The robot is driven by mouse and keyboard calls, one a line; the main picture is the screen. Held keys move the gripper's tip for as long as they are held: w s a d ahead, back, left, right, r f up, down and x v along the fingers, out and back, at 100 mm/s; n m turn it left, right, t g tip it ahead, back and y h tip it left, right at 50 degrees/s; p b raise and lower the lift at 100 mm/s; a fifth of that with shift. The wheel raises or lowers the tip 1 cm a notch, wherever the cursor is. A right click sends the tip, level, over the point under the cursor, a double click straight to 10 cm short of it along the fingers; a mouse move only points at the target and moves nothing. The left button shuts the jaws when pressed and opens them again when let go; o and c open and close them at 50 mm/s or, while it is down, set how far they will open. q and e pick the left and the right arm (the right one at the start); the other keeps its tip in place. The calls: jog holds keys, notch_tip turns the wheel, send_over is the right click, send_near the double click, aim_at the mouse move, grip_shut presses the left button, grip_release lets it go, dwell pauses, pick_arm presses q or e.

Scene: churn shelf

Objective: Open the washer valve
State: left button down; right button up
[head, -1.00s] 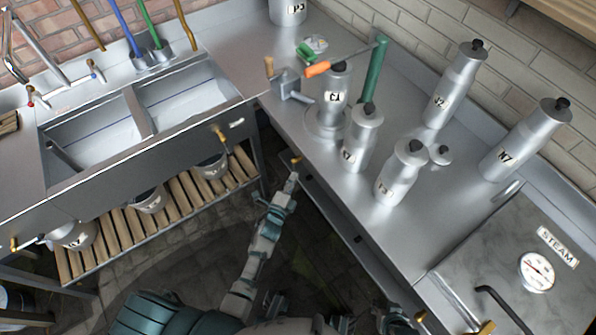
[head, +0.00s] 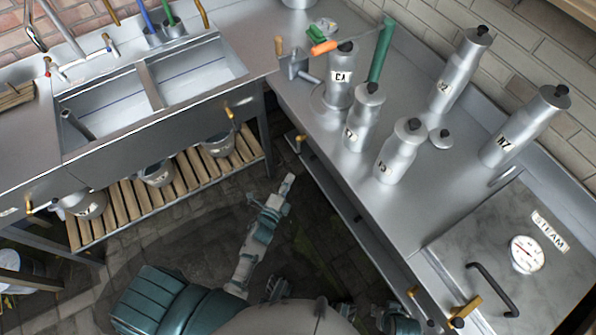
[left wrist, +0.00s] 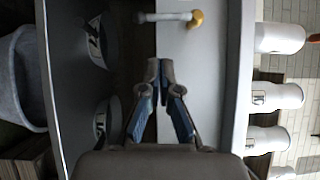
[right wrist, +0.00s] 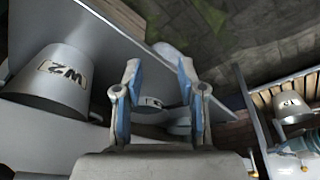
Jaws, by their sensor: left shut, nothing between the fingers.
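Several small yellow-ended valve handles show; I cannot tell by label which is the washer valve. One yellow handle (head: 300,138) sits on the counter front beyond my left gripper (head: 289,179). In the left wrist view a pale lever with a yellow knob (left wrist: 195,19) lies ahead of the left gripper (left wrist: 160,66), apart from it. The left fingers are shut and empty. Another yellow handle (head: 230,112) is on the sink front. My right gripper (right wrist: 160,68) is open with nothing between its fingers; I cannot make it out in the head view.
A double sink (head: 185,80) stands at left above a slatted shelf (head: 185,190) with buckets. Several labelled metal bottles (head: 400,152) stand on the counter (head: 410,225). A steam cabinet (head: 470,245) with a gauge (head: 527,254) is at right. Floor between is open.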

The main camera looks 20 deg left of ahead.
pick_arm(q)
jog(key=s+f+n+g+p, duration=0.2)
jog(key=s+f+n+g, duration=0.3)
jog(key=s, duration=0.6)
jog(key=s+f+n+g+p, duration=0.3)
jog(key=s+f+n+g, duration=0.3)
jog(key=s+f, duration=0.4)
jog(key=s+f+n+g+y+p, duration=0.1)
jog(key=s+f+n+g, duration=0.4)
jog(key=s, duration=0.7)
jog(key=shift+d+f+n+g+p, duration=0.45)
jog(key=shift+f+p, duration=0.45)
jog(key=shift+f, duration=0.35)
pick_arm(e)
jog(key=s+d+f, duration=0.1)
jog(key=s+f, duration=0.1)
jog(key=f, duration=0.8)
jog(key=s+d+f+g, duration=0.1)
jog(key=s+f, duration=0.1)
jog(key=f, duration=0.8)
jog(key=shift+s+d+f, duration=0.15)
jog(key=shift+d+f, duration=0.05)
jog(key=shift+f, duration=0.1)
pick_arm(q)
jog(key=shift+s+a, duration=0.1)
jog(key=shift+a, duration=0.05)
pick_arm(e)
jog(key=shift+a, duration=0.1)
